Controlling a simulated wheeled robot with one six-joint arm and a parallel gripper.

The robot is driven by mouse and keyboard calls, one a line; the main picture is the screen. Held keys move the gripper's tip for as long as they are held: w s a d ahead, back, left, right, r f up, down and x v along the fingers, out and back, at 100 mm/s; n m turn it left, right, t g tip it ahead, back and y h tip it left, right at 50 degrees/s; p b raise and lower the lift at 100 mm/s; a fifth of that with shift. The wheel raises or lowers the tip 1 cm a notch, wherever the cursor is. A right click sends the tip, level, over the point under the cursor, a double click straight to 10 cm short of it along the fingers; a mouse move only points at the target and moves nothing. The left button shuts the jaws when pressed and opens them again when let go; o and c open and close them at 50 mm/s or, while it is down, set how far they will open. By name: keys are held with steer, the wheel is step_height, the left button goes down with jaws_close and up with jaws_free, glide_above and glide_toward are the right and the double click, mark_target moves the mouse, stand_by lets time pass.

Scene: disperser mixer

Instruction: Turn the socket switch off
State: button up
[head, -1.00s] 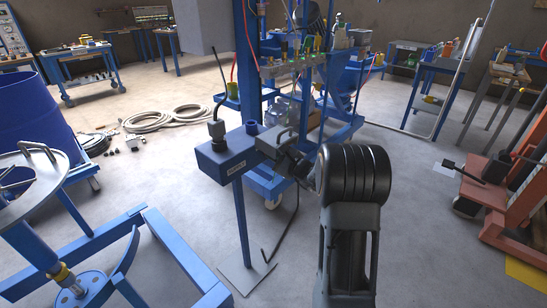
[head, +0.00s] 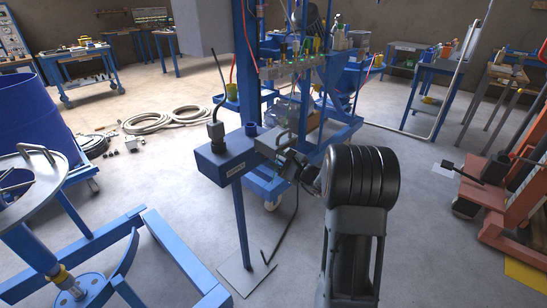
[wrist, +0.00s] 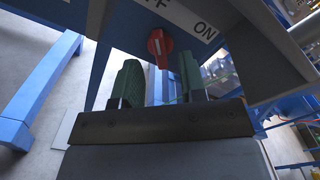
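In the head view the blue socket box (head: 222,160) stands on a post. My gripper's grey body (head: 270,147) is at the box's right side. Its fingers and the knob are hidden there.
A black cable hangs to the floor. A blue machine frame (head: 150,225) lies at the left, and an orange lift (head: 500,200) stands at the right. Floor between is mostly clear.

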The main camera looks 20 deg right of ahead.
steer(key=v, duration=1.1)
steer(key=shift+p, duration=0.4)
